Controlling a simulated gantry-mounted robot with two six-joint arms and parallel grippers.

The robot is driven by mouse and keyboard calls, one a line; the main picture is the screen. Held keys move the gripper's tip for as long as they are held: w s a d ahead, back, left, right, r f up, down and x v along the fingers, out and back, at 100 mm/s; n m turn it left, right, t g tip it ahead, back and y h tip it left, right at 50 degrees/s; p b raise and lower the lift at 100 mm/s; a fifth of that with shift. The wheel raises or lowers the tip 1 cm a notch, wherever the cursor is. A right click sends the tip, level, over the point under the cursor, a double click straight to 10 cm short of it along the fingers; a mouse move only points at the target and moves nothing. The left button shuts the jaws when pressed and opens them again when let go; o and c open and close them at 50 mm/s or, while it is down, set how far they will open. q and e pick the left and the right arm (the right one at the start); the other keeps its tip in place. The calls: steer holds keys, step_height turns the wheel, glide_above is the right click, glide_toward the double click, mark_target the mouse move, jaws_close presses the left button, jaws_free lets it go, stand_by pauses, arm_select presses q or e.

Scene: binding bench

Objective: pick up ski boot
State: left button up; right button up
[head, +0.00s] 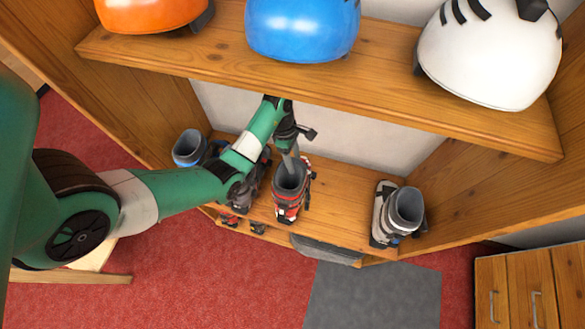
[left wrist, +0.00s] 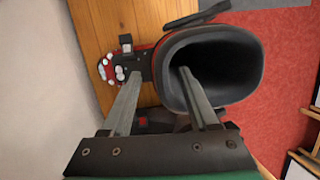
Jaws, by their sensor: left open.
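A red, black and white ski boot (head: 290,196) stands upright on the lower wooden shelf, its grey-lined cuff opening facing up. My left gripper (head: 291,158) is over this cuff, with its arm reaching in from the left. In the left wrist view the ski boot (left wrist: 232,58) shows its dark cuff close up. My left gripper (left wrist: 159,72) is open there, with the right finger reaching into the cuff opening and the left finger outside it, so the cuff wall lies between them. Whether the fingers touch the wall cannot be told. My right gripper is not in view.
A blue-rimmed boot (head: 188,148) and a dark boot (head: 246,190) stand to the left, the dark one partly behind my arm. A white-grey boot (head: 399,212) stands to the right. The upper shelf (head: 330,75) with orange, blue and white helmets overhangs the boots.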

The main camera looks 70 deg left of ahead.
mark_target(296, 170)
arm_select(q)
steer(key=b+x, duration=0.1)
steer(key=x, duration=0.4)
steer(key=shift+f+b, duration=0.15)
steer(key=shift+b, duration=0.15)
steer(key=c, duration=0.9)
jaws_close()
